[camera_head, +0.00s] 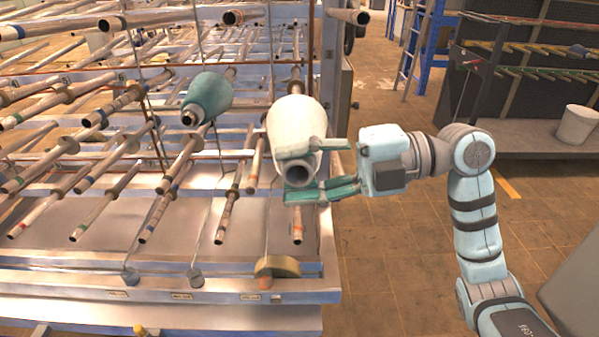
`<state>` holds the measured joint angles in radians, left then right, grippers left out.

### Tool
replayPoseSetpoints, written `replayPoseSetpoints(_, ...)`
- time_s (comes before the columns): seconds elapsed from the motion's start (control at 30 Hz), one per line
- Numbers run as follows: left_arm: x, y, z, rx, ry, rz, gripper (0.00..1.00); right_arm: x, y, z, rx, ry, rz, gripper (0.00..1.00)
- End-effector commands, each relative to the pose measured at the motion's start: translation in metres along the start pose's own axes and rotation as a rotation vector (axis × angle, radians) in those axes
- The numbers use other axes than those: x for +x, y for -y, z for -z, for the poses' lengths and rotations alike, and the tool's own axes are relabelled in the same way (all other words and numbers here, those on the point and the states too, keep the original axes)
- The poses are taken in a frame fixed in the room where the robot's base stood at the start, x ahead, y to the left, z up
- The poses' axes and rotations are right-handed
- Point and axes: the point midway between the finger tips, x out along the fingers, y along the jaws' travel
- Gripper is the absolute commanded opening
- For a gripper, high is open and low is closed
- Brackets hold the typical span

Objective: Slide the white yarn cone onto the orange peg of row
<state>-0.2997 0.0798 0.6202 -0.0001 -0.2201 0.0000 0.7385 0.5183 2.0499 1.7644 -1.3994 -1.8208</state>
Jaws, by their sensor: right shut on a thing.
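The white yarn cone (294,118) is in front of the right end of the peg rack, with its narrow hollow end facing me. My right gripper (302,172) comes from the right and is shut on the cone near this end, one finger across its front and the other lower down. A peg with an orange-looking tip (297,231) shows below the cone. I cannot tell for certain which peg is the orange one. Whether a peg enters the cone's far end is hidden. My left gripper is out of view.
A teal yarn cone (208,97) sits on a peg left of the white one. Several bare pegs stick out toward me around it. A metal ledge (180,285) runs below.

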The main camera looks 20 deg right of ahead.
Motion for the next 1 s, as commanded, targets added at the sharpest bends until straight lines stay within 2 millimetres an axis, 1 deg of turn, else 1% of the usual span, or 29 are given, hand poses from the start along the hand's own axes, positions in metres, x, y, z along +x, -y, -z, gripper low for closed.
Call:
replayPoseSetpoints(0.03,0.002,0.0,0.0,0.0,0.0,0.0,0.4,0.0,0.001,0.0,-0.002,0.0,-0.001,0.0)
replayPoseSetpoints(0.37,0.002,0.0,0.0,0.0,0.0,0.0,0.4,0.0,0.0,-0.002,-0.002,0.0,-0.002,0.0)
replayPoseSetpoints(1.0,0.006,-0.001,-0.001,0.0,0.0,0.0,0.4,0.0,0.0,-0.026,-0.002,0.0,-0.002,0.0)
